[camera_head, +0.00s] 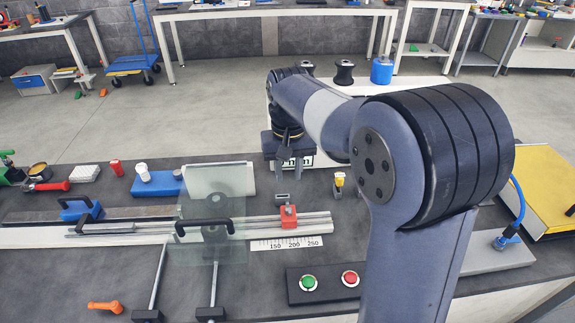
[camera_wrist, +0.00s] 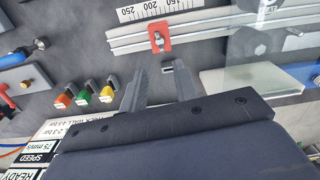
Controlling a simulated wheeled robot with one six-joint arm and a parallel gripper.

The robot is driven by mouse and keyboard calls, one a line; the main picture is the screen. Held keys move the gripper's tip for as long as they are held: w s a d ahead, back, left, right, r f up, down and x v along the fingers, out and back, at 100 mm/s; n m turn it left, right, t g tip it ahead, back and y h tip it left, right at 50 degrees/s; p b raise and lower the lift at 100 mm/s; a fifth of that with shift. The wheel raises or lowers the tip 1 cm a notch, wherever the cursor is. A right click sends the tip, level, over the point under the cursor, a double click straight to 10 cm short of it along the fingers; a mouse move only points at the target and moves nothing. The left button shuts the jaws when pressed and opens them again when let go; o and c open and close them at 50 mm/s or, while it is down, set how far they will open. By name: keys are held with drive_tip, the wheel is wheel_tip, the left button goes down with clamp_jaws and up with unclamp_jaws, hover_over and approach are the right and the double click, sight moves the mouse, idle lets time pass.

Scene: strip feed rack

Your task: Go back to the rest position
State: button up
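My gripper (camera_wrist: 160,84) is open, with two grey fingers apart and nothing between them in the wrist view. It hangs above the dark bench near the feed rail. The red stop (camera_head: 289,216) sits on the aluminium rail (camera_head: 130,229). In the wrist view the red stop (camera_wrist: 160,38) lies beyond the fingertips and looks apart from them. A scale strip (camera_head: 287,244) marked 150 to 250 lies in front of the rail.
A clear guard panel (camera_head: 213,205) with a black handle stands over the rail. A box with a green button (camera_head: 309,283) and a red button sits at the front. Small coloured connectors (camera_wrist: 84,98) are beside the gripper. A yellow plate (camera_head: 540,182) lies right.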

sight(288, 206)
wheel_tip(288, 206, down, 11)
drive_tip(key=shift+r, duration=0.1)
idle(0.3)
idle(0.5)
drive_tip(key=n, duration=0.9)
drive_tip(key=shift+n, duration=0.4)
idle(1.1)
drive_tip(key=shift+r, duration=0.1)
idle(0.4)
